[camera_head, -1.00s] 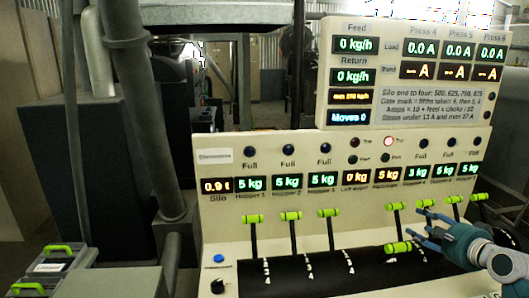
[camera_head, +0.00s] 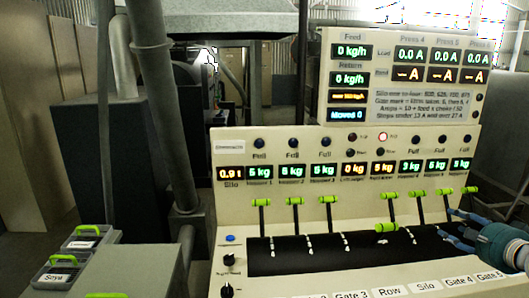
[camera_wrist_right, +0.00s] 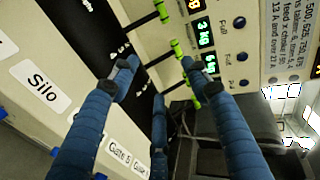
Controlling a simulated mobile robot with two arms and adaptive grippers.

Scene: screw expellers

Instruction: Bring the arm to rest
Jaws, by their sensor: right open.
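My right gripper (camera_head: 456,226) is at the right end of the control panel (camera_head: 225,202), with its blue fingers apart and nothing between them. It is in front of the rightmost green-handled levers, near one lever handle (camera_head: 443,191). In the right wrist view its blue fingers (camera_wrist_right: 160,90) are spread, with green lever handles (camera_wrist_right: 176,47) beyond them. I cannot tell whether a finger touches a lever. One green handle (camera_head: 387,227) sits lower than the others. My left gripper is not in view.
A display board (camera_head: 400,105) stands above the panel. Two containers with green handles (camera_head: 75,250) are at the lower left, beside a grey box (camera_head: 140,270). A large grey pipe (camera_head: 155,110) rises at the left. A dark machine (camera_wrist_right: 235,125) is near the fingers in the wrist view.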

